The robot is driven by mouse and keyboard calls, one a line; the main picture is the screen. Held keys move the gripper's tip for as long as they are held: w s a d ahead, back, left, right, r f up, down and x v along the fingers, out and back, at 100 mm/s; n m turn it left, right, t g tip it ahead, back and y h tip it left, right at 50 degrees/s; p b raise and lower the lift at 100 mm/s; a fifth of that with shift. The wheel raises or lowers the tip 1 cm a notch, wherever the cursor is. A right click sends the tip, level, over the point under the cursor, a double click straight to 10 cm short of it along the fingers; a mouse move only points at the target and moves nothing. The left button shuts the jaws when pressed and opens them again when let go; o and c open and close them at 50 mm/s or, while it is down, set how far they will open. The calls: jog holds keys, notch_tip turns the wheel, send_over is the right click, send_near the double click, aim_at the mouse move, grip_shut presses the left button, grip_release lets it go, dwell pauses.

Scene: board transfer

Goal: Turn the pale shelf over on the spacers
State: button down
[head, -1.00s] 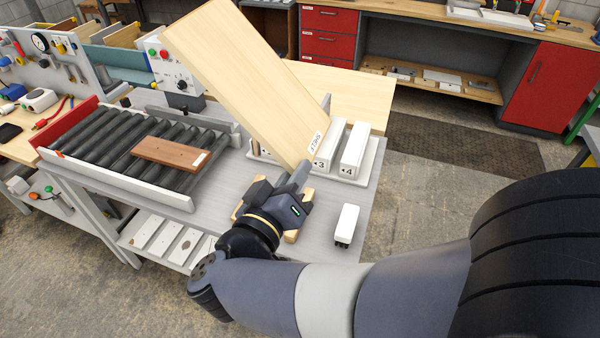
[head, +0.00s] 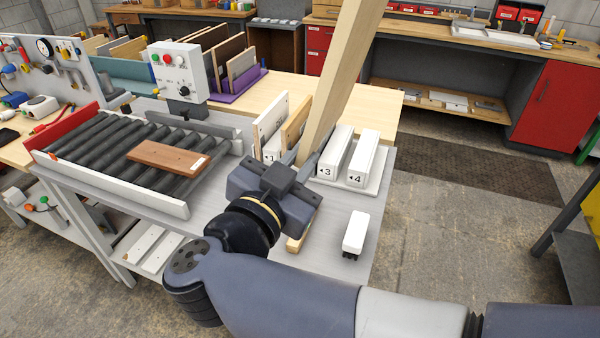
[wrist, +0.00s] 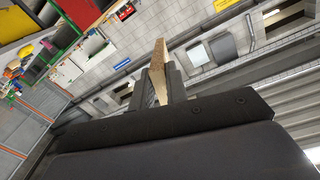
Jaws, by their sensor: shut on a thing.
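The pale shelf (head: 343,75) is a light wooden board raised in the air above the grey table. It stands steeply on edge, nearly edge-on to the head view, its top cut off by the frame. My gripper (head: 301,152) is shut on its lower end. In the wrist view the shelf (wrist: 158,72) shows edge-on between the two fingers. A pale wooden strip (head: 296,243), which looks like a spacer, lies on the table just below my gripper. Any other spacer is hidden behind my gripper and wrist.
White numbered blocks (head: 364,158) form a rack right of the shelf; thin boards (head: 271,118) stand in it at left. A roller conveyor (head: 110,150) with a brown board (head: 168,156) is on the left.

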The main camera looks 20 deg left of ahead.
jog(key=m+b, duration=0.3)
jog(key=m, duration=0.1)
jog(key=shift+f+b, duration=0.25)
jog(key=shift+b, duration=0.1)
jog(key=m+b, duration=0.4)
jog(key=shift+b, duration=0.4)
jog(key=m+b, duration=0.5)
jog(key=shift+m+b, duration=0.3)
jog(key=shift+b, duration=0.05)
jog(key=shift+r+m+b, duration=0.3)
jog(key=shift+m, duration=0.4)
